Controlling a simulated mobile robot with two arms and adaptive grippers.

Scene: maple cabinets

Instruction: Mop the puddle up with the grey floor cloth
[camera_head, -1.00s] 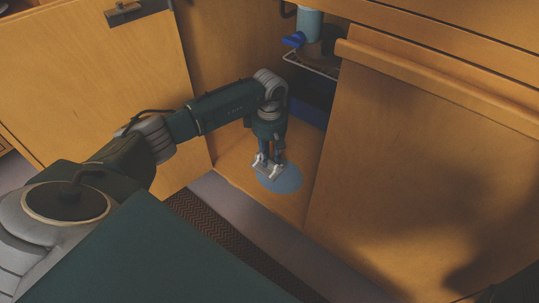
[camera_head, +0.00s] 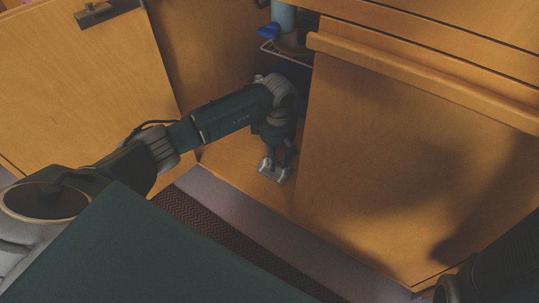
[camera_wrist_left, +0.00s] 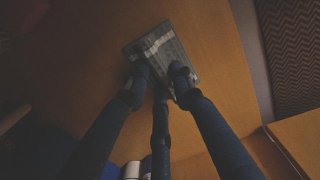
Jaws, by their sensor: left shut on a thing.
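My left gripper (camera_head: 275,168) reaches down to the cabinet floor (camera_head: 228,160) between the open doors. It is shut on the grey floor cloth (camera_head: 272,176), which shows as a small flat piece below the fingers. In the left wrist view the fingers (camera_wrist_left: 160,75) hold the cloth (camera_wrist_left: 162,44) against or just above the bare wood; I cannot tell whether it touches. No puddle shows in either current view. Part of the floor is hidden by the gripper and the right door.
The right cabinet door (camera_head: 400,150) stands close beside the gripper; the left door (camera_head: 80,90) is open. A blue-handled pipe (camera_head: 283,18) and a wire rack (camera_head: 290,55) are at the back. A dark patterned mat (camera_head: 215,225) lies in front.

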